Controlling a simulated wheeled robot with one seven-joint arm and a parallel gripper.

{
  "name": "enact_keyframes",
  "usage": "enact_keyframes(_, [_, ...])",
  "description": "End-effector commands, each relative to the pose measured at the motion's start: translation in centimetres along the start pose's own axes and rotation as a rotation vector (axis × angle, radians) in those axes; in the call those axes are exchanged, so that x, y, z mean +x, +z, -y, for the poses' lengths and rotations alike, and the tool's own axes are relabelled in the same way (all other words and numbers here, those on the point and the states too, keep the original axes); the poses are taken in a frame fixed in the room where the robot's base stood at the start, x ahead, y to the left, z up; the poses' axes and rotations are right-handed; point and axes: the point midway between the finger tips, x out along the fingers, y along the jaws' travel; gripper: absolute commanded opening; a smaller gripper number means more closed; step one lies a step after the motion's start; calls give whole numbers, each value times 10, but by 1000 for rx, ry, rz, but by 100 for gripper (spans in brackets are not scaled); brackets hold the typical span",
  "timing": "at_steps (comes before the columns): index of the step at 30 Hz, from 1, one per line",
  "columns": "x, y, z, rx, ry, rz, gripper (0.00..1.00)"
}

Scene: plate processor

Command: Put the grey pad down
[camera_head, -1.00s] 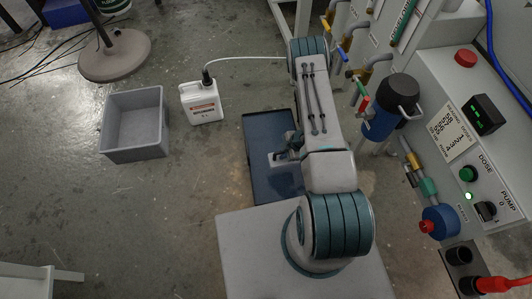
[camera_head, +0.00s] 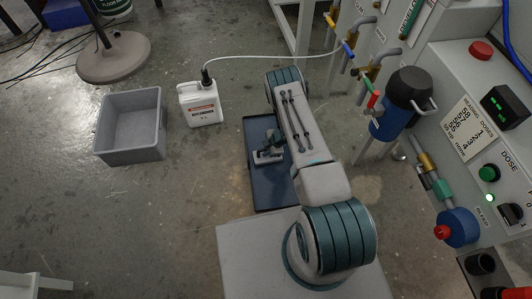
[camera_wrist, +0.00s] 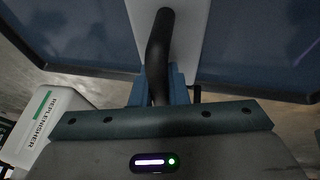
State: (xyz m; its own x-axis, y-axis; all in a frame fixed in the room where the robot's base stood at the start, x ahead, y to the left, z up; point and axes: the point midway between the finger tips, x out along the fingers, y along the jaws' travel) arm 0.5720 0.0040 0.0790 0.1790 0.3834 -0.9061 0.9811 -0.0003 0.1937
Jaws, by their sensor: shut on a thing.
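The grey pad (camera_head: 264,157) is over the dark blue tray (camera_head: 270,192), partly hidden by my arm. In the wrist view the pad (camera_wrist: 188,38) is a pale flat plate with a curved black handle (camera_wrist: 158,45). My gripper (camera_wrist: 158,88) has its blue fingers shut on that handle. The tray (camera_wrist: 75,35) shows on both sides of the pad. I cannot tell whether the pad touches the tray floor. In the head view my gripper (camera_head: 273,142) is small and partly covered.
A white jug (camera_head: 201,106) with a hose stands left of the tray, and also shows in the wrist view (camera_wrist: 62,120). A grey bin (camera_head: 130,128) is further left. A blue filter housing (camera_head: 395,105) and a control panel (camera_head: 475,150) stand right.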

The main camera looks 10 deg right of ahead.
Motion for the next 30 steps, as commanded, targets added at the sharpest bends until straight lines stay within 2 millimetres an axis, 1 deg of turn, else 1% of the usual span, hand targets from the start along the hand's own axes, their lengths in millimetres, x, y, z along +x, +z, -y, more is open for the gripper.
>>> enact_keyframes(1, [7, 3, 1, -1, 2, 0, 0])
enact_keyframes(8, [6, 2, 1, 0, 2, 0, 0])
enact_keyframes(12, [10, 4, 1, -1, 2, 0, 0])
enact_keyframes(13, [8, 3, 1, -1, 2, 0, 22])
enact_keyframes(14, [8, 3, 1, -1, 1, 0, 31])
enact_keyframes(15, [8, 3, 1, -1, 1, 0, 36])
enact_keyframes(23, [8, 3, 1, 0, 1, 0, 36])
enact_keyframes(26, [4, 2, 0, 0, 1, 0, 36])
enact_keyframes(29, [-11, 2, 0, 2, 2, 1, 36])
enact_keyframes(30, [-20, 2, -1, 2, 2, 1, 36])
